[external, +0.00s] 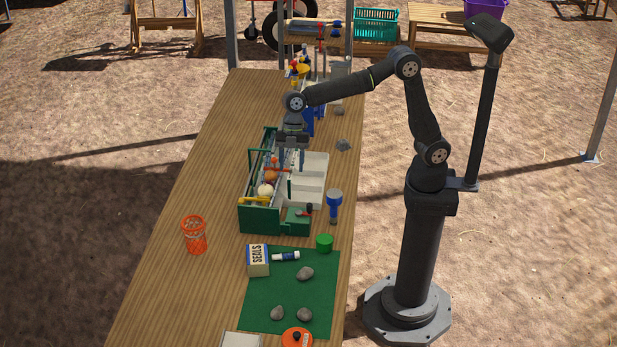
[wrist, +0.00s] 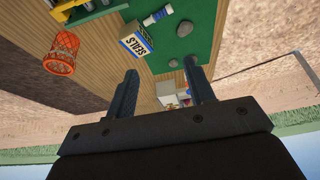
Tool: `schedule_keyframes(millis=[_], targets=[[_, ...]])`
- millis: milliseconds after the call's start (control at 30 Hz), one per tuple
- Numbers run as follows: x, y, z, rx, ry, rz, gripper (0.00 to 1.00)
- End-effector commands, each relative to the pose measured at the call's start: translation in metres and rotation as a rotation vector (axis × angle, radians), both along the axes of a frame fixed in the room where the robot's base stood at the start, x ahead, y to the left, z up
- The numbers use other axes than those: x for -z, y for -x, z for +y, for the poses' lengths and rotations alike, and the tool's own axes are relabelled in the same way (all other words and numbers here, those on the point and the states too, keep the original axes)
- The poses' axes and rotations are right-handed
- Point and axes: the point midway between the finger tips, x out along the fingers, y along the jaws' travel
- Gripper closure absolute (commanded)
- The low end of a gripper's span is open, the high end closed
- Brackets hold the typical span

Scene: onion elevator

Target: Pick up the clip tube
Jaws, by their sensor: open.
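A small white tube with blue parts, which looks like the clip tube (external: 286,256), lies on its side on the green mat, beside the white and blue SEALS box. The tube also shows at the top of the wrist view (wrist: 158,15). My gripper (external: 291,162) points down over the green-sided toolbox, well behind the tube. In the wrist view the two fingers (wrist: 162,88) stand wide apart with nothing between them. The fingertips are partly hidden among the toolbox contents in the external view, so I cannot tell whether they touch anything.
The SEALS box (external: 257,261) stands at the green mat's (external: 262,302) corner. Several stones lie on the mat. The toolbox (external: 259,219) has raised rails and a tray. A green cap (external: 324,243), a blue torch (external: 334,203) and an orange basket (external: 194,235) stand nearby.

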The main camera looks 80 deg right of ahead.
Motion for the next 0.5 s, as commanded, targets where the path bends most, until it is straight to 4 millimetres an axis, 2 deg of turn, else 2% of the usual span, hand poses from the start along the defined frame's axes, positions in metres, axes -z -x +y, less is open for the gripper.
schedule_keyframes(millis=[167,267,500], targets=[[0.015,0.004,0.012,-0.138,0.044,-0.066,0.51],[0.035,0.009,0.028,-0.344,0.107,-0.16,0.51],[0.085,0.026,0.074,-1.005,0.294,-0.419,0.51]])
